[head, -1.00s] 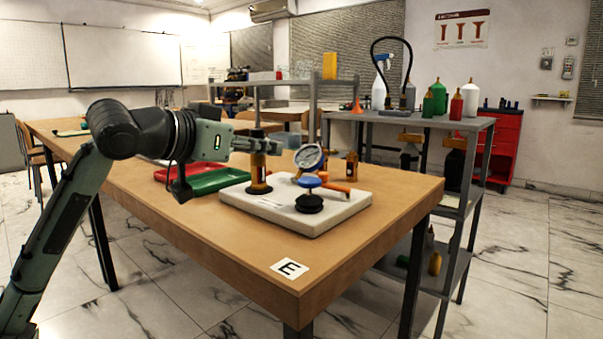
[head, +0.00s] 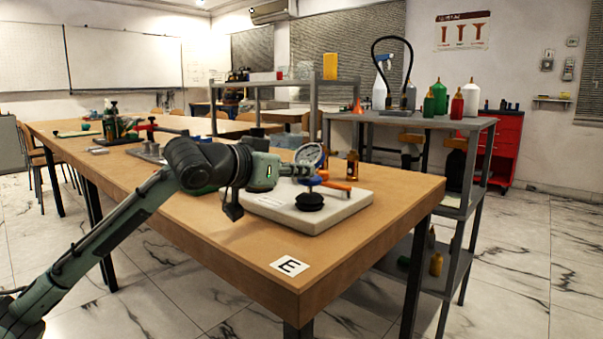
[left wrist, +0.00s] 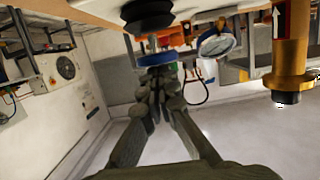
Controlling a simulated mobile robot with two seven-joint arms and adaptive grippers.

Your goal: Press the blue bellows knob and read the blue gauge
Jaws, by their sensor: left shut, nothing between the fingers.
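The blue knob (head: 311,181) tops a black bellows (head: 310,201) on a pale slab (head: 342,213). My left gripper (head: 311,172) is shut and empty, with its fingertips right at the knob, just above it in the head view. In the left wrist view, which looks upside down, the fingertips (left wrist: 158,72) overlap the blue knob (left wrist: 157,60); I cannot tell whether they touch it. The dial gauge (head: 309,155) stands just behind the knob, partly covered by the gripper. Its blue rim shows in the left wrist view (left wrist: 216,46). Its reading is too small to tell. My right gripper is not in view.
A brass-coloured fitting (left wrist: 291,65) hangs at the right of the left wrist view. A small amber bottle (head: 352,165) stands behind the slab. The table front around the "E" label (head: 290,266) is clear. A grey shelf (head: 400,117) with bottles stands behind.

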